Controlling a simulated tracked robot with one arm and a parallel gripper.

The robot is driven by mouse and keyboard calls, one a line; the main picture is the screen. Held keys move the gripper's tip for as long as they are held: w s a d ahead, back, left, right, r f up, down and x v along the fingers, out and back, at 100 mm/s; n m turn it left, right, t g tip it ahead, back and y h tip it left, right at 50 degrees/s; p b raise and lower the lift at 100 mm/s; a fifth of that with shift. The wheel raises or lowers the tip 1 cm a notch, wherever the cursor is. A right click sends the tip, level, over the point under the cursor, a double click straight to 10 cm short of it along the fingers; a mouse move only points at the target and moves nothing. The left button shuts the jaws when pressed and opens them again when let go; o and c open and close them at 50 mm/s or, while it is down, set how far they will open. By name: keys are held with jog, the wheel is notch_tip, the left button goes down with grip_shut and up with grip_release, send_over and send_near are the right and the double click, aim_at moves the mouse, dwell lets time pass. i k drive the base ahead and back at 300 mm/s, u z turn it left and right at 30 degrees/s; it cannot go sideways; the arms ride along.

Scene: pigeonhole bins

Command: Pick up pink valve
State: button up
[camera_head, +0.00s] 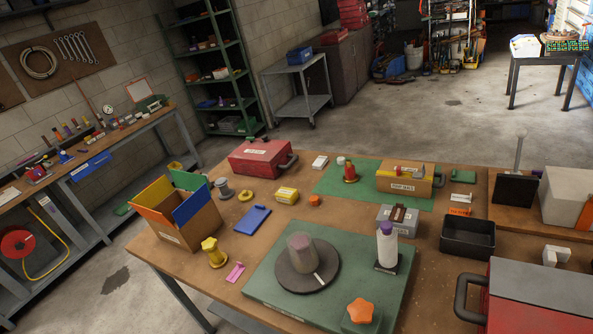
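A small flat pink piece (235,272) lies on the brown workbench (190,262) near its front left, between a yellow knobbed piece and the green board. It is the only clearly pink thing I see and may be the pink valve, but it is too small to make out its shape. A grey cylinder with a dull purple top (300,254) stands on a dark round disc on the green board (270,299). My gripper is not in view.
Left of the pink piece stand a yellow knobbed piece (213,255) and a cardboard box with coloured flaps (185,232). A blue tray (250,219) lies behind. Open floor lies beyond the bench.

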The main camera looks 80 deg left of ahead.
aim_at(303, 252)
jog(key=u, duration=0.55)
jog(key=i, duration=0.95)
jog(key=u, duration=0.75)
jog(key=i, duration=0.25)
jog(key=u, duration=0.25)
jog(key=k, duration=0.9)
jog(key=u, duration=0.15)
jog(key=i, duration=0.95)
jog(key=z, duration=0.05)
